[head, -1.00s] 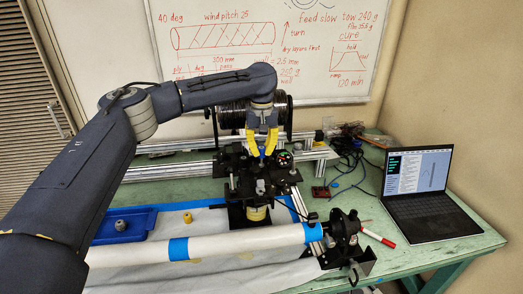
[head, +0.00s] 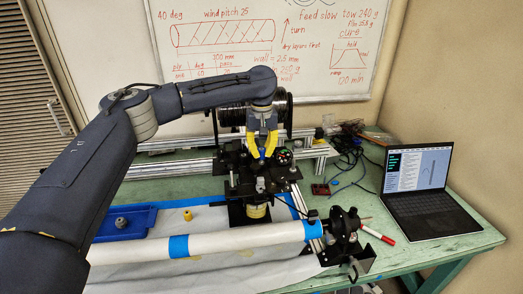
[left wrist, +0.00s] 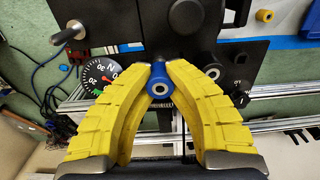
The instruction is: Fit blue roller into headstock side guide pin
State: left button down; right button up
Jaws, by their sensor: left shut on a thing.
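My left gripper (head: 263,151) has its yellow fingers over the black carriage (head: 245,172) in the head view. In the left wrist view the fingertips (left wrist: 158,70) are shut on the blue roller (left wrist: 159,84), gripping it from both sides. Its pale bore faces the wrist camera. The roller shows as a small blue spot (head: 262,153) in the head view. The roller sits close over the black plate (left wrist: 190,30); I cannot tell whether a guide pin is inside it. A metal-tipped post (left wrist: 72,32) stands left in the wrist view. My right gripper is not in view.
A dial gauge (left wrist: 98,75) is close to the left finger. A yellow roller (head: 187,215) stands on the white sheet, and a grey roller (head: 120,224) in the blue tray (head: 135,213). The white tube (head: 215,243) runs across the front. A laptop (head: 420,195) is at right.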

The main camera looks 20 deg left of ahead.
pick_arm(q)
jog(key=shift+f, duration=0.3)
jog(key=c, duration=1.3)
grip_release()
jog(key=shift+f, duration=0.1)
jog(key=shift+c, duration=0.2)
notch_tip(320, 180, up, 12)
